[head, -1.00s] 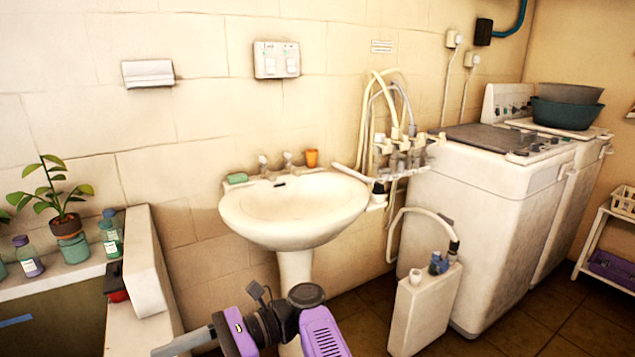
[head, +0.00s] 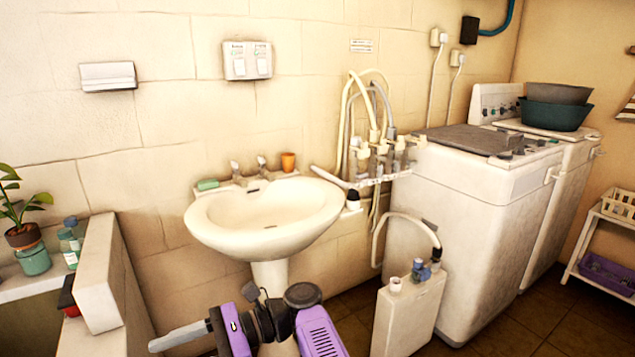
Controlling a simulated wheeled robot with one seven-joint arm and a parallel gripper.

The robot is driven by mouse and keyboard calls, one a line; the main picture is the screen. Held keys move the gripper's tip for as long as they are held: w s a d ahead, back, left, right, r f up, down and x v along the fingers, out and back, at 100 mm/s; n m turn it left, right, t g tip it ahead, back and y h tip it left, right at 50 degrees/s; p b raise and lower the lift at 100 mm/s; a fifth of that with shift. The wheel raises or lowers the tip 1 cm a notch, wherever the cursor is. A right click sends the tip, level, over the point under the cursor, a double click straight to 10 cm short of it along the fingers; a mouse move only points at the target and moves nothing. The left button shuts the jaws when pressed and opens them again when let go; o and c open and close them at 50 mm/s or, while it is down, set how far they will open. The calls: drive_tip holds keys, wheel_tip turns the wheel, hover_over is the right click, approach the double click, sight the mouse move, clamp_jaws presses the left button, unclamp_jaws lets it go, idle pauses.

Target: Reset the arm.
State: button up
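My gripper (head: 166,343) shows at the bottom of the head view, at the end of my purple and black arm. It points left, in front of and below the white washbasin (head: 265,235). Its fingers are seen edge-on, so I cannot tell whether they are open or apart. I see nothing held at the fingertips. The arm is folded low, with open air between it and the basin rim.
A green soap (head: 207,184) and an orange cup (head: 288,162) sit on the basin. A white low wall (head: 108,280) stands left, with a potted plant (head: 22,236) beyond it. A white canister (head: 408,318) and washing machines (head: 440,210) stand right.

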drive_tip(key=w+d+f+n+t+h, duration=0.2)
drive_tip(key=w+d+f+t, duration=0.2)
drive_tip(key=w+f+t, duration=0.7)
drive_tip(key=s+d+f+n+t+h+p, duration=0.1)
drive_tip(key=d+f+t+h, duration=0.3)
drive_tip(key=d, duration=0.6)
drive_tip(key=s+d+f+n+t+h+p, duration=0.1)
drive_tip(key=d+f+n+t+h, duration=0.3)
drive_tip(key=d, duration=0.7)
drive_tip(key=s+d+r+n+t+h, duration=0.1)
drive_tip(key=s+d+r+t, duration=0.15)
drive_tip(key=s+d, duration=0.3)
drive_tip(key=s+d+r+t+h+p, duration=0.1)
drive_tip(key=s+d+r, duration=0.25)
drive_tip(key=s, duration=0.35)
drive_tip(key=s+d+r+n+t+h, duration=0.1)
drive_tip(key=s+d+r+t, duration=0.1)
drive_tip(key=s+d, duration=0.35)
drive_tip(key=s+d+r+h+p, duration=0.1)
drive_tip(key=s+r, duration=0.2)
drive_tip(key=s, duration=0.5)
drive_tip(key=s+d+r+n+g+p, duration=0.1)
drive_tip(key=s+r, duration=0.3)
drive_tip(key=s, duration=0.5)
drive_tip(key=s+d+r+n+h, duration=0.1)
drive_tip(key=s+r, duration=0.3)
drive_tip(key=s, duration=0.5)
drive_tip(key=shift+d+g+h+p, duration=0.3)
drive_tip(key=shift+d+g+p, duration=0.1)
drive_tip(key=shift+d, duration=0.4)
